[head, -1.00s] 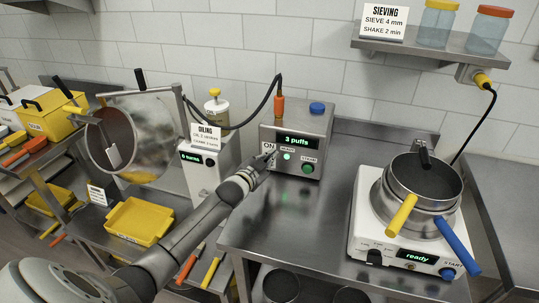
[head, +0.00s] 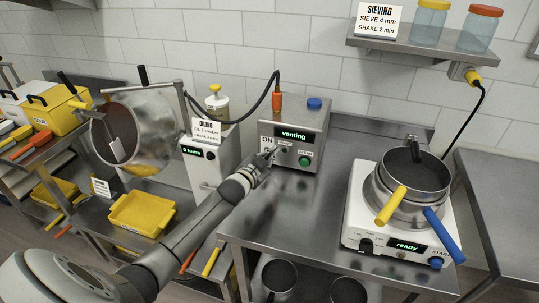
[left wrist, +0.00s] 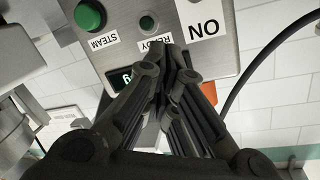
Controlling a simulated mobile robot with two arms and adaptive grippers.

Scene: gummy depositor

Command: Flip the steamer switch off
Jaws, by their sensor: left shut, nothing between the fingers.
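The steamer (head: 319,150) is a metal box on the steel table, and its display (head: 293,134) reads "venting". Its front has an "ON" label (head: 267,141), a dark ready light (head: 285,150) and a green steam button (head: 305,161). My left gripper (head: 269,156) is shut and empty, with its fingertips at the panel just below the label. In the left wrist view the panel appears upside down, with the "ON" label (left wrist: 205,29) beside the shut fingertips (left wrist: 165,62). The switch itself is hidden by the fingers, and contact cannot be told. My right gripper is out of view.
An orange-ended hose (head: 277,102) and a blue knob (head: 314,104) sit on the steamer. A white hotplate (head: 358,222) with pans stands to the right. The oiling unit (head: 203,172) and a round metal drum (head: 150,130) are left. Bare tabletop lies between steamer and hotplate.

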